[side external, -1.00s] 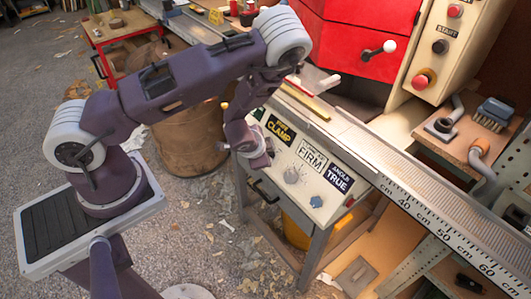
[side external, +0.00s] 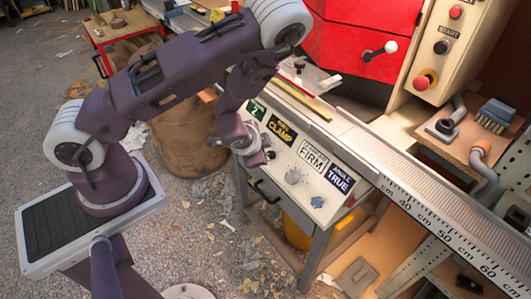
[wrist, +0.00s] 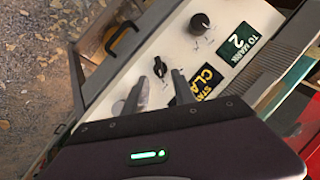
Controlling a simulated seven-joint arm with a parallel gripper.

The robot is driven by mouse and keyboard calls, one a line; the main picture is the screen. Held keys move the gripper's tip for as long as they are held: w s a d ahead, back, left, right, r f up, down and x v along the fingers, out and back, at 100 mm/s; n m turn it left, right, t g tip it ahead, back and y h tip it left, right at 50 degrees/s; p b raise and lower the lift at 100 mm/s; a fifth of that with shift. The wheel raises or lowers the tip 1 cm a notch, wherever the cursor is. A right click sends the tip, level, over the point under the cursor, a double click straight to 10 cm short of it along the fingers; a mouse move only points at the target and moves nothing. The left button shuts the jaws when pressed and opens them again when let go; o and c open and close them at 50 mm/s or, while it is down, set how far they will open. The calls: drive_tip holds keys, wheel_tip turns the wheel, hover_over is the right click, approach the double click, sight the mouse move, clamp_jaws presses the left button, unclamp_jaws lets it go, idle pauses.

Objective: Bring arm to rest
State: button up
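My dark purple arm reaches from its base at the left toward the control panel (side external: 322,172) of the mitre fence machine. My gripper (side external: 268,155) is low at the left end of that panel, in front of it. In the wrist view my gripper (wrist: 158,92) shows two grey fingers spread apart with nothing between them but the panel face and a small black knob (wrist: 160,68) beyond. Whether the fingers touch the panel cannot be told.
The fence rail with its cm scale (side external: 420,209) runs to the lower right. A red machine housing (side external: 360,35) and button box (side external: 440,45) stand behind. A brown bin (side external: 190,140) stands left of the panel. Open floor lies at the lower left.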

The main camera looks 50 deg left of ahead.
drive_tip(key=shift+v, duration=0.9)
drive_tip(key=s+d+r+n+h, duration=0.1)
drive_tip(key=d+r+n, duration=0.1)
drive_tip(key=r, duration=0.7)
drive_tip(key=s+d+r+n+h, duration=0.2)
drive_tip(key=d+r+n, duration=0.1)
drive_tip(key=r, duration=0.7)
drive_tip(key=s+r, duration=0.6)
drive_tip(key=s, duration=0.2)
drive_tip(key=s+d+r, duration=0.1)
drive_tip(key=s+r, duration=0.5)
drive_tip(key=s, duration=0.3)
drive_tip(key=shift+s+d+g, duration=0.2)
drive_tip(key=shift+s+g, duration=0.05)
drive_tip(key=shift+g, duration=0.05)
